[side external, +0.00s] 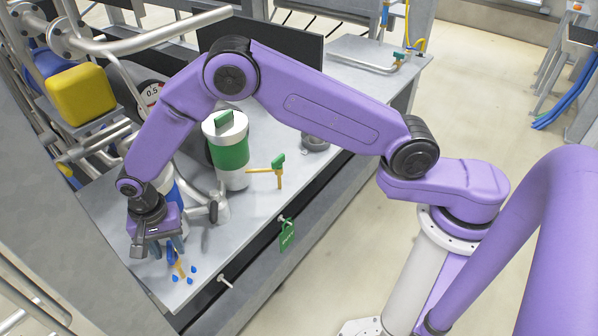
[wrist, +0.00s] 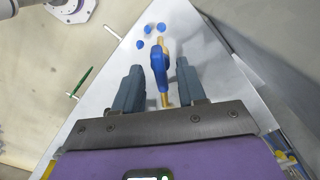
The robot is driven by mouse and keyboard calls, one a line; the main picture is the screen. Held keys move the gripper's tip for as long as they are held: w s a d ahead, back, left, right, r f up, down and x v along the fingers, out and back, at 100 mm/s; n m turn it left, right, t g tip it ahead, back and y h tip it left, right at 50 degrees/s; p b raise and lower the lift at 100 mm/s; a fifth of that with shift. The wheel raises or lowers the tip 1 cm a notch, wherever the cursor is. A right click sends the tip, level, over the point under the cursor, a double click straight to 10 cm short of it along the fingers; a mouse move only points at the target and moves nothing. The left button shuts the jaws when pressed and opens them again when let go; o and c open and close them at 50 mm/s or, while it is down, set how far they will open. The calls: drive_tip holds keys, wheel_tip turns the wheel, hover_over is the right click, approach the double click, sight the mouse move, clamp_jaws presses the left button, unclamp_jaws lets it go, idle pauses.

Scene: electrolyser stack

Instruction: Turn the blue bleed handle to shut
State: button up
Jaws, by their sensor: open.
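The blue bleed handle (wrist: 158,62) sits on a brass fitting (wrist: 166,98) in the wrist view, pointing roughly along the view between my fingers. In the side view the handle (side external: 171,257) shows only partly, under my gripper, near the bench's front left corner. My gripper (wrist: 160,68) is open, with one grey finger on each side of the handle. A gap shows on both sides, so neither finger appears to touch it. In the side view my gripper (side external: 166,246) points down over the fitting.
Several small blue pieces (side external: 190,280) lie on the bench (side external: 205,262) by the fitting. A green-handled brass valve (side external: 278,161), a white and green canister (side external: 228,150) and a metal fitting (side external: 212,208) stand to the right. A green tag (side external: 287,235) hangs on the bench front.

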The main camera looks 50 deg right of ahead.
clamp_jaws()
drive_tip(key=m, duration=0.4)
drive_tip(key=shift+m, duration=0.3)
drive_tip(key=shift+m, duration=0.4)
drive_tip(key=m, duration=0.3)
drive_tip(key=shift+m, duration=0.4)
